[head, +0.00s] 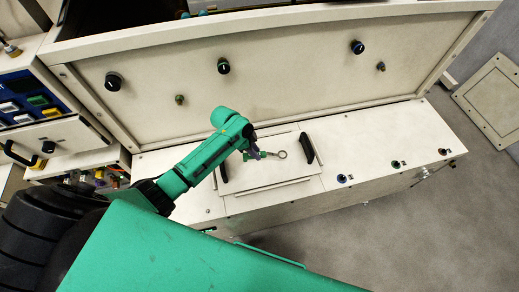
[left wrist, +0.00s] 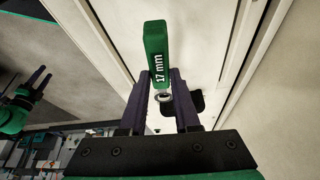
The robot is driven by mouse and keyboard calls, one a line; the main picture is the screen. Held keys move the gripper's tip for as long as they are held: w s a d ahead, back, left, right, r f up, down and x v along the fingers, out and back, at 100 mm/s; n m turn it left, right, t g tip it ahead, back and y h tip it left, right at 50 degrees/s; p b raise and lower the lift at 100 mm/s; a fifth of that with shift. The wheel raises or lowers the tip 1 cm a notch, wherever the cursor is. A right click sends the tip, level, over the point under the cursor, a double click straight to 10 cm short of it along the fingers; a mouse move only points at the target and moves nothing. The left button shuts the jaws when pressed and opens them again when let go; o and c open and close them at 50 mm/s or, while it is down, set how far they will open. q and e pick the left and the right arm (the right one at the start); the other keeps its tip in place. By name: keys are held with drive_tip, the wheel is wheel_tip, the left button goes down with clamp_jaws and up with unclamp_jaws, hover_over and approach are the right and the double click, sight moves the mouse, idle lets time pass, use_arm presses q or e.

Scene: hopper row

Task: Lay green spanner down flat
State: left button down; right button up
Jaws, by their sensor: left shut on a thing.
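The green spanner has a green grip marked "17 mm" (left wrist: 155,50) in the left wrist view and a metal ring end. In the head view its ring (head: 282,154) points right, over a pale panel (head: 265,187) with a black handle on each side. My left gripper (head: 254,153) is shut on the spanner, which also shows between the two dark fingers (left wrist: 161,76) in the left wrist view. Whether the spanner touches the panel I cannot tell. Another green arm, apparently mine, ends in dark fingers (left wrist: 41,79) at the left of that view.
The panel lies on a long pale ledge (head: 375,145), clear to the right except for small knobs along its front. A pale upright wall with black knobs (head: 223,66) rises behind. A drawer unit (head: 58,140) stands at left. Grey floor lies in front.

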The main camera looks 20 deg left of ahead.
use_arm(q)
drive_tip(key=shift+r+p, duration=0.2)
drive_tip(key=shift+p, duration=0.15)
drive_tip(key=shift+f, duration=0.25)
wheel_tip(320, 180, down, 6)
drive_tip(key=b, duration=0.4)
drive_tip(key=shift+r, duration=0.15)
drive_tip(key=shift+f+b, duration=0.6)
drive_tip(key=shift+b, duration=0.1)
